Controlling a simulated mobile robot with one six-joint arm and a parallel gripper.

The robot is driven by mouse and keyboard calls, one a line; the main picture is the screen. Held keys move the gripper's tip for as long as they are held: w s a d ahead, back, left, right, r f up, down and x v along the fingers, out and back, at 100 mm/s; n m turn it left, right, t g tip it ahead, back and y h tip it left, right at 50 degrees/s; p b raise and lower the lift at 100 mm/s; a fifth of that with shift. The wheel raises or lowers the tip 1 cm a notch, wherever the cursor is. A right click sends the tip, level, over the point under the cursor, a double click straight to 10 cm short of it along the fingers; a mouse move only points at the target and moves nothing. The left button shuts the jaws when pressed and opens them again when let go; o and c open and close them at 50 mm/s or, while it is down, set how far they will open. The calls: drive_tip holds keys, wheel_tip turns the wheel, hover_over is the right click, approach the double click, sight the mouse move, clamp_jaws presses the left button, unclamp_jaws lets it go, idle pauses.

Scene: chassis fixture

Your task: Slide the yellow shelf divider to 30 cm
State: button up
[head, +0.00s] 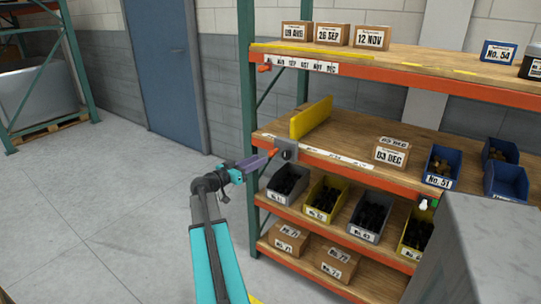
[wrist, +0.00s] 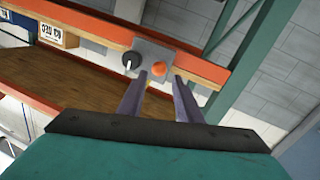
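The yellow shelf divider (head: 311,118) stands upright near the left end of the middle shelf (head: 350,135), running front to back. It is not visible in the wrist view. A white marked strip (head: 338,157) runs along that shelf's front edge; its numbers are too small to read. A grey plate (head: 290,144) with a dark knob and an orange knob sits on the front edge below the divider. My gripper (head: 266,156) is at the plate. In the wrist view, my gripper (wrist: 162,82) is open, with the orange knob (wrist: 158,69) between and just beyond the fingertips; contact is unclear.
A box marked 03 DEC (head: 390,156) and blue bins (head: 441,166) stand further right on the middle shelf. A green upright (head: 247,100) is close left of my gripper. Bins fill the shelf below. The shelf right of the divider is clear up to the box.

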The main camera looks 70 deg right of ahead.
sight(269, 155)
drive_tip(key=p+x, duration=0.1)
drive_tip(key=x, duration=0.7)
drive_tip(key=shift+s+d, duration=0.1)
drive_tip(key=shift+d, duration=0.05)
clamp_jaws()
